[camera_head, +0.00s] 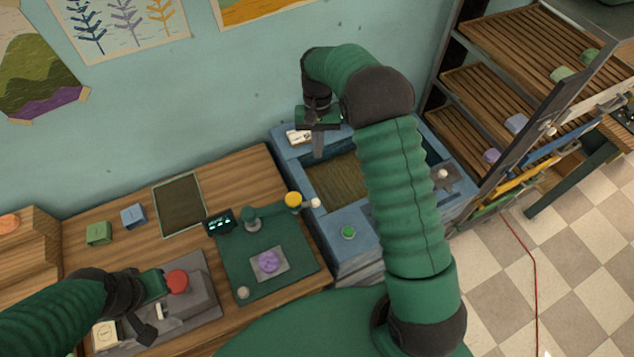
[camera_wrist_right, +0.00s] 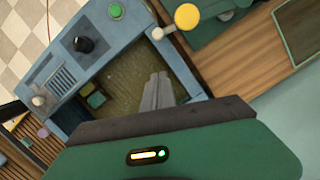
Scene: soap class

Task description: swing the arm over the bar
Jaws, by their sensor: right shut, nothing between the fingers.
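A small swing arm stands on the green mat (camera_head: 228,270), with a green post (camera_head: 251,217), a yellow cap (camera_head: 293,200) and a white ball knob (camera_head: 315,203). It points right, toward the blue basin, away from the bar. The yellow cap (camera_wrist_right: 187,17) and knob (camera_wrist_right: 158,34) also show in the right wrist view. The purple bar (camera_head: 268,262) lies on a grey plate on the mat. My right gripper (camera_head: 318,153) is shut and empty above the basin, beyond the knob. My left gripper (camera_head: 150,310) is beside a red button; its jaw opening is unclear.
The blue basin (camera_head: 365,245) has a green button (camera_head: 348,232) on its front rim. A small display (camera_head: 219,222) stands by the mat. The red button (camera_head: 177,281) sits on a grey box. Slatted shelves (camera_head: 490,100) with soaps stand right.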

